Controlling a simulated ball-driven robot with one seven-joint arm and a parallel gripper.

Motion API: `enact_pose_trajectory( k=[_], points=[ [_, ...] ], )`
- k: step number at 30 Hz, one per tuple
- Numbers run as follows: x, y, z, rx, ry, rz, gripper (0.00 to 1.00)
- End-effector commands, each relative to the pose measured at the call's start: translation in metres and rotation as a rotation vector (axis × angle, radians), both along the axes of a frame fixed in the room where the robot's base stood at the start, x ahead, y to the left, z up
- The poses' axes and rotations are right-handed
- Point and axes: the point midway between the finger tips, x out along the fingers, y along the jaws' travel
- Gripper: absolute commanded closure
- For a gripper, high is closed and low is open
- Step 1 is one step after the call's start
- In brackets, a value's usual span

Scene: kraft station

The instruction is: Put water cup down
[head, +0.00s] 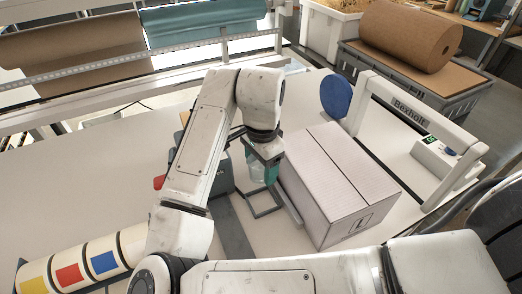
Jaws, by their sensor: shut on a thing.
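My gripper (264,152) points down over the white table, to the left of a pale carton. It is shut on a small, translucent blue-green thing, which looks like the water cup (257,170). My arm and the fingers hide part of the cup, and its water level cannot be made out. The cup is above or near a thin grey square frame (262,211) on the table. I cannot tell whether its base touches anything.
The pale carton (340,182) stands close on the right, with a grey arch marked Bexholt (410,110) beyond it. A blue disc (336,97) stands behind. Rolls with coloured squares (85,262) lie at front left. The left part of the table (90,185) is clear.

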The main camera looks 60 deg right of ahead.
Motion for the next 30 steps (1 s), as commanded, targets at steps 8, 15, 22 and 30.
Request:
enact_pose_trajectory(
  k=[8, 15, 22, 30],
  points=[
    [-0.003, -0.001, -0.039, 0.002, -0.001, -0.003, 0.72],
    [-0.003, -0.001, -0.051, 0.003, -0.002, -0.005, 0.72],
    [-0.003, -0.001, -0.071, 0.004, -0.002, -0.005, 0.72],
    [-0.003, -0.001, -0.098, 0.003, -0.002, -0.004, 0.72]
  ],
)
